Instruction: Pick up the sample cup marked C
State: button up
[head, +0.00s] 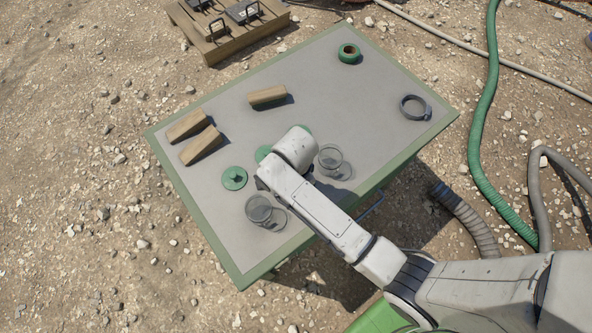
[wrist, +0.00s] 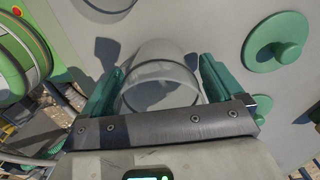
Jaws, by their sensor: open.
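In the wrist view a clear sample cup (wrist: 160,88) stands between the two green fingers of my gripper (wrist: 158,82). The fingers are open, one on each side of it, with no clear sign of gripping. No letter shows on it, so I cannot tell if it is C. Part of a second cup (wrist: 104,4) shows at the top edge. In the head view two clear cups stand on the table, one at the front left (head: 259,209) and one right of my arm (head: 330,158). My arm hides the gripper and the cup between its fingers there.
The grey table (head: 335,85) has a green border. Green knobbed lids lie near the cups (head: 234,178) (wrist: 277,44). Wooden wedges (head: 200,146), a wooden block (head: 267,95), a green ring (head: 348,54) and a grey clamp ring (head: 414,107) lie farther off. Hoses (head: 487,150) lie right.

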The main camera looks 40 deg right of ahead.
jog(key=shift+f, duration=0.1)
jog(key=c, duration=1)
